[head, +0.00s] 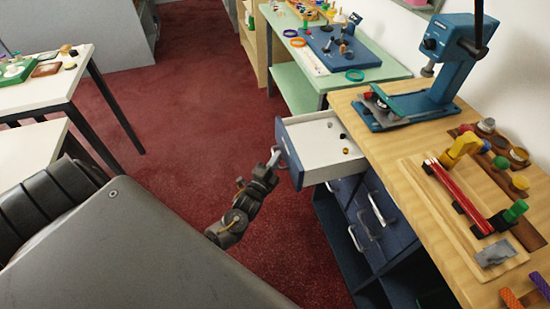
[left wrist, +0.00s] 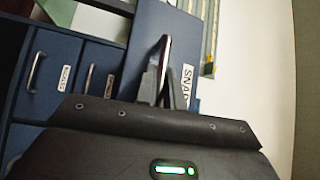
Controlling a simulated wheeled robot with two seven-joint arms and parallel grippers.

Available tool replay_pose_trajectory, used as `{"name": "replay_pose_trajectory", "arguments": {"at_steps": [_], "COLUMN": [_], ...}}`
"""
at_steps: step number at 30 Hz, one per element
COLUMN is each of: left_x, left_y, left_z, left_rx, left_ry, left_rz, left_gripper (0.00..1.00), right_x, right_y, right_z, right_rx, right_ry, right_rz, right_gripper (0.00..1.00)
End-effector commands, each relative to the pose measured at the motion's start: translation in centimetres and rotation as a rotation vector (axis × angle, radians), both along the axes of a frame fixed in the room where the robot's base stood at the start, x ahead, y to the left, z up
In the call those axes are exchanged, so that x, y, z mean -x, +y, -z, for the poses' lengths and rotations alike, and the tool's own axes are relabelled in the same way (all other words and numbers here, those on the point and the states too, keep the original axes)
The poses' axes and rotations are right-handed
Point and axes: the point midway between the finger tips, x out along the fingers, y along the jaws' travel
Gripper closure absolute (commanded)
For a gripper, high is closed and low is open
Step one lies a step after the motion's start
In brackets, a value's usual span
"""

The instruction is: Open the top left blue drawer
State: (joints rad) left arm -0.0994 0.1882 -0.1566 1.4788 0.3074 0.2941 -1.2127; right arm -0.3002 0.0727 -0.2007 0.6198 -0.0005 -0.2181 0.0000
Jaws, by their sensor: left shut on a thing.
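The top left blue drawer (head: 292,165) is pulled well out from under the wooden counter. Its white inside holds several small dark and gold pieces. My left gripper (head: 273,158) is at the drawer's front, shut on its metal handle. In the left wrist view the gripper's fingers (left wrist: 160,88) close around the handle (left wrist: 165,52) on the blue drawer front (left wrist: 148,35), beside a white label that reads "SNAP" and is partly hidden. My right gripper is not in view.
Other blue drawers (head: 376,225) with metal handles sit below, closed. The wooden counter (head: 385,145) above carries a blue press (head: 450,55) and a board with red rods. A green table (head: 385,68) stands behind. Red floor (head: 190,130) is clear left of the drawer.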

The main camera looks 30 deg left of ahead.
Motion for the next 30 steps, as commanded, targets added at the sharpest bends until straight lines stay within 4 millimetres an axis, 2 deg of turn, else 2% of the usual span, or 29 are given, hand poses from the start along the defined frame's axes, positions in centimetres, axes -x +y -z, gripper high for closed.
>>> {"name": "replay_pose_trajectory", "arguments": {"at_steps": [7, 8, 13, 23, 26, 30], "left_x": [0.1, 0.1, 0.1, 0.4, 1.6, 4.3], "left_y": [0.0, 0.0, 0.0, 0.0, -0.1, -0.4], "left_z": [0.0, 0.0, 0.0, 0.1, 0.4, 0.8], "left_rx": [0.000, 0.000, 0.000, 0.000, 0.000, 0.000], "left_ry": [0.001, 0.001, 0.001, 0.001, 0.002, 0.003], "left_rz": [0.001, 0.001, 0.000, -0.001, 0.000, 0.000], "left_gripper": [1.00, 0.89, 0.68, 0.68, 0.68, 0.68], "right_x": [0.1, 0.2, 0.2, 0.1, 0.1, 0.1], "right_y": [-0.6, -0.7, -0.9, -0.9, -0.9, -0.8], "right_z": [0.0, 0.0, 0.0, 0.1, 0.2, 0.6], "right_rx": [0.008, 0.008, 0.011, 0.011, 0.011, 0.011], "right_ry": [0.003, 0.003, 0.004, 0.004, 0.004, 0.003], "right_rz": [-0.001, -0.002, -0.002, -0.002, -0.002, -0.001], "right_gripper": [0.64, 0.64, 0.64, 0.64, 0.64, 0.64]}}
